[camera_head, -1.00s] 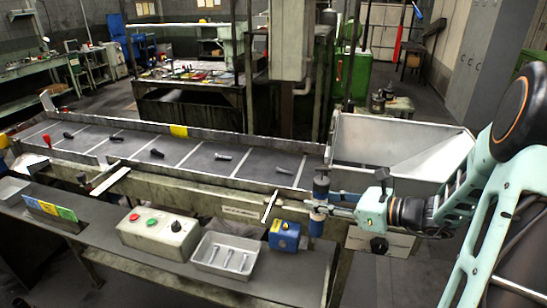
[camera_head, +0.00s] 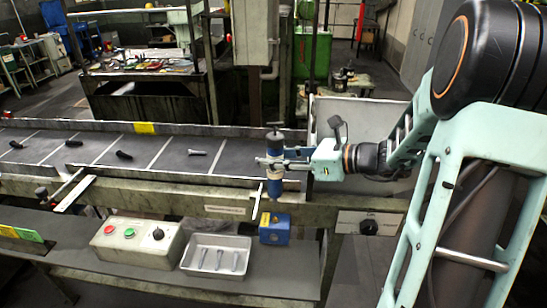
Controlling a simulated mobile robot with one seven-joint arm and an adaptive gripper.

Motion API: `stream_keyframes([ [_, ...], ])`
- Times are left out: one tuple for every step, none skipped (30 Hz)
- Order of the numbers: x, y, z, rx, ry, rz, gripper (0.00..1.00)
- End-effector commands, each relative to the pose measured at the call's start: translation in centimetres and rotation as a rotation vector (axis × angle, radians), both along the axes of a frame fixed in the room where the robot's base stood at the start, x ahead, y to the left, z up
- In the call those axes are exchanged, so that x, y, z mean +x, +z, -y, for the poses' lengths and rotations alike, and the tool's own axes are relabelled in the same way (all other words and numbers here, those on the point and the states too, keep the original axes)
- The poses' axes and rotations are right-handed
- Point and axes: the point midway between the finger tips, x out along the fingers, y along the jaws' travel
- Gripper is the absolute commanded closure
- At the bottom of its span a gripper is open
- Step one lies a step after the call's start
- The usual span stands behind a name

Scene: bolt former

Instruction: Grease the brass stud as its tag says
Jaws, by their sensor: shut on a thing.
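The tool hangs in front of the conveyor's near rail. In the picture it is above a small blue box (camera_head: 277,236), with a gap between them. The box stands on the front shelf and has a yellow patch (camera_head: 265,219) on its upper left; any writing is too small to read. I cannot make out a brass stud for certain, and I cannot tell how far the tool is from the box in depth.
A metal tray (camera_head: 216,273) with several bolts and a push-button box (camera_head: 137,241) stand left of the blue box. Dark and grey bolts lie on the conveyor (camera_head: 228,163). A pale lever (camera_head: 257,197) projects near the tool. A metal hopper (camera_head: 360,110) is behind my wrist.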

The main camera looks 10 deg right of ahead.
Motion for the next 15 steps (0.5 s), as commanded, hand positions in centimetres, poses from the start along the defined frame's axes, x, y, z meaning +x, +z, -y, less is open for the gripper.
stream_keyframes([
  [0.0,-0.4,0.0,0.002,0.0,0.001,1.0],
  [0.0,-0.6,0.0,0.002,0.0,0.001,1.0],
  [0.0,-0.8,0.0,0.002,0.0,0.001,1.0],
  [0.0,-1.0,0.0,0.002,0.0,0.001,1.0],
  [0.0,-1.3,0.0,0.002,0.0,0.001,1.0],
  [0.0,-1.6,0.0,0.002,0.0,0.001,1.0],
  [0.0,-1.8,0.0,0.002,0.0,0.001,1.0],
  [0.0,-2.1,0.0,0.002,0.0,0.0,1.0],
  [0.0,-2.4,0.0,0.002,0.0,0.0,1.0],
  [0.0,-2.6,0.0,0.002,-0.001,0.001,1.0],
  [0.0,-2.9,0.0,0.002,-0.001,0.001,1.0],
  [0.0,-3.2,0.0,0.002,-0.001,0.001,1.0],
  [0.0,-3.4,0.0,0.002,-0.001,0.001,1.0],
  [0.0,-3.7,0.0,0.002,-0.001,0.001,1.0],
  [0.0,-4.0,0.0,0.002,-0.001,0.001,1.0],
])
